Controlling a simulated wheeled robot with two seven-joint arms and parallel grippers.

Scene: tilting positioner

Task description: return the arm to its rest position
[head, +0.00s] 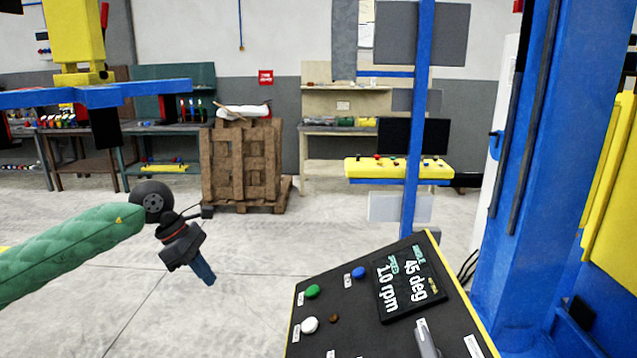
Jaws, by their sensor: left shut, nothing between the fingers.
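My left arm comes in from the left in a green padded sleeve. My left gripper (205,273) hangs at its end, fingers pointing down and to the right, shut and empty. It is in open air to the left of the control panel (351,332), apart from it. The panel has a green button (312,291), a blue button (358,272), a white button (309,325) and a display (408,287) reading 45 deg and 1.0 rpm. My right gripper is not in view.
A thick blue column (540,180) stands close at the right. A thin blue post (416,150) carries a yellow button box (385,169) behind the panel. A pallet stack (240,165) and workbenches (345,130) stand at the back. The floor left of the panel is clear.

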